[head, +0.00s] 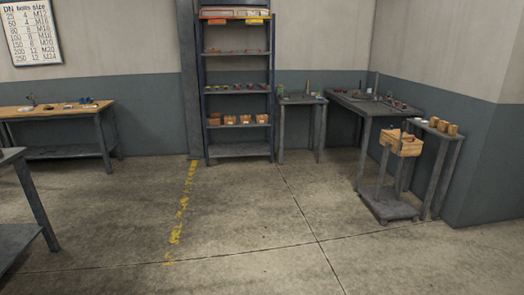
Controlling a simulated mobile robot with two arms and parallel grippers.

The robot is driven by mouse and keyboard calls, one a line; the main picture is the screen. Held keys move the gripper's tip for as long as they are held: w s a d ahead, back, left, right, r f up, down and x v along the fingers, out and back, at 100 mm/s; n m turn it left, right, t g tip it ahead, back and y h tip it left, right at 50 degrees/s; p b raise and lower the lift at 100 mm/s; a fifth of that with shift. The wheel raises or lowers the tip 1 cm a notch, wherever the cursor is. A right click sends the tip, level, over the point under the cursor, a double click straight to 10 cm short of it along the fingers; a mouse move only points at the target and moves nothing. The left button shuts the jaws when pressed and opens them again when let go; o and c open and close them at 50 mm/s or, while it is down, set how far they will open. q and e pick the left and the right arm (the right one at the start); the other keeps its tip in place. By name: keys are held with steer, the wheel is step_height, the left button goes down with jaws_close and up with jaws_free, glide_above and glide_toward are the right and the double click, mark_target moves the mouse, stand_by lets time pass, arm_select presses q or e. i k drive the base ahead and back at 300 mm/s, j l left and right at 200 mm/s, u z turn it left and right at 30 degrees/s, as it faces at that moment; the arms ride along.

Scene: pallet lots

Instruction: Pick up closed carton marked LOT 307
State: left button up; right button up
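I cannot read LOT 307 on anything in the head view. Several small brown cartons (230,119) stand in a row on a low shelf of the tall rack; any markings on them are too small to read, and I cannot tell which are closed. Neither of my grippers is in view.
The dark rack (239,88) stands against the back wall. A wooden-topped workbench (50,112) is at the left, and grey tables (372,103) fill the right corner. A dark table (20,210) edges in at near left.

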mark_target(260, 119)
steer(key=i, duration=4.75)
